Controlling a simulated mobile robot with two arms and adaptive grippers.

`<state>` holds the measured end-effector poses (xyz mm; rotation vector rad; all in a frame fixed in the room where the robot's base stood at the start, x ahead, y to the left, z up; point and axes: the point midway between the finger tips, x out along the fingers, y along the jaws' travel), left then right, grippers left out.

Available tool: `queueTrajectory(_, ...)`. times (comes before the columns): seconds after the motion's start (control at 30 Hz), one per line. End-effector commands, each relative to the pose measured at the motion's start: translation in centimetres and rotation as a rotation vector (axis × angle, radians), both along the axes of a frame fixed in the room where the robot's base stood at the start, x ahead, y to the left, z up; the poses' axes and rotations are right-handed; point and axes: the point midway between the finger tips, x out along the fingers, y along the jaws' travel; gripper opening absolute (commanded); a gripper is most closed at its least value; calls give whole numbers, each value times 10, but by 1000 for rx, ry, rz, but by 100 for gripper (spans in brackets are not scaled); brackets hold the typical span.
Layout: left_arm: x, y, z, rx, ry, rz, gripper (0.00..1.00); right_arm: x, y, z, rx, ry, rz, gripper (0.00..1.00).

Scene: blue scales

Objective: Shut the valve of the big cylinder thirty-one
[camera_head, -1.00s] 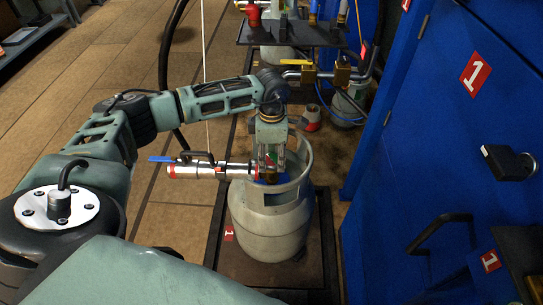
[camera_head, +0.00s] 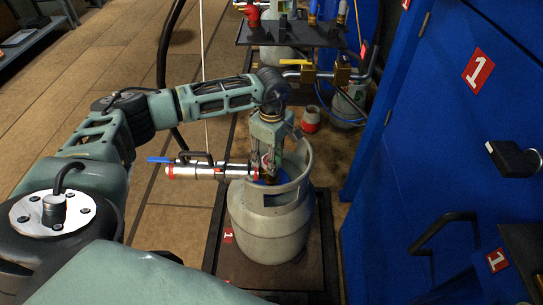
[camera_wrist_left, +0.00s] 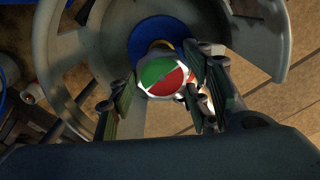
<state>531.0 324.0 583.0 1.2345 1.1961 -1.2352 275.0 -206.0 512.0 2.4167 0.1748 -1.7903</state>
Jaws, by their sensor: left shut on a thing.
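The big cylinder (camera_head: 270,222) is a pale grey-green gas bottle standing upright on a dark scale platform. Its valve knob (camera_wrist_left: 166,74), a round cap with green and red parts and a white rim, shows in the left wrist view inside the collar (camera_wrist_left: 262,45). My left gripper (camera_head: 268,168) points down into the collar. In the wrist view the left gripper (camera_wrist_left: 160,88) has its fingers on both sides of the knob, shut on it. In the head view the fingers mostly hide the knob. My right gripper is not in view.
A silver filling connector (camera_head: 195,171) with a blue lever reaches the cylinder's valve from the left. A blue cabinet (camera_head: 440,150) with a black padlock stands close on the right. Another scale (camera_head: 290,35) with a cylinder is behind. Floor at left is open.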

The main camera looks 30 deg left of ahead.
Motion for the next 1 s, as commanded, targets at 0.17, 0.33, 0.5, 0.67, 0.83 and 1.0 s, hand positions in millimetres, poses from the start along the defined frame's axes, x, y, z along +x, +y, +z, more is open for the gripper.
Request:
queueTrajectory(0.17,4,3,3,4,-12,-8,19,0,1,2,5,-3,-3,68)
queueTrajectory(0.33,4,3,3,4,-13,-9,19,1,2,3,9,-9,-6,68)
queueTrajectory(0.5,4,2,3,2,-14,-9,48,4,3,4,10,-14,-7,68)
queueTrajectory(0.67,4,2,3,2,-12,-9,62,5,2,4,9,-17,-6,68)
queueTrajectory(0.83,2,1,2,1,-7,-10,62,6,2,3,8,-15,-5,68)
queueTrajectory(1.0,2,0,3,0,-6,-11,62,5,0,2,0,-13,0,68)
